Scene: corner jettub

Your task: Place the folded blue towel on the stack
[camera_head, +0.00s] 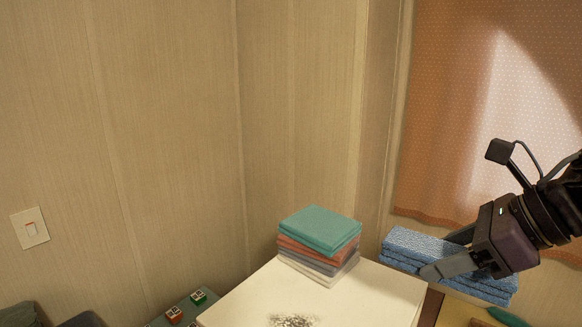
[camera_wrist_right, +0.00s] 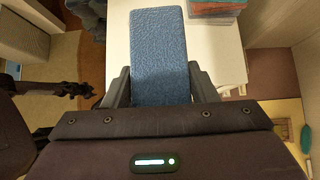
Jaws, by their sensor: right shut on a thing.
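The folded blue towel (camera_head: 412,243) is a thick, textured, several-layered block at the right of the head view. My right gripper (camera_head: 444,254) is shut on it, one finger along each side. In the right wrist view the towel (camera_wrist_right: 158,45) sticks out forward from between the fingers. The stack (camera_head: 320,230) stands to the left of the held towel, with a gap between them. It has a teal towel on top, then orange and greyish ones. Part of the stack (camera_wrist_right: 214,10) shows at the top of the right wrist view.
The stack stands near the back corner of a white tabletop (camera_head: 350,300), which carries a dark speckled patch (camera_head: 293,321). Panelled walls (camera_head: 300,100) and an orange curtain (camera_head: 440,120) lie behind. Small house-like blocks (camera_head: 174,314) are at the lower left. The tabletop's front is clear.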

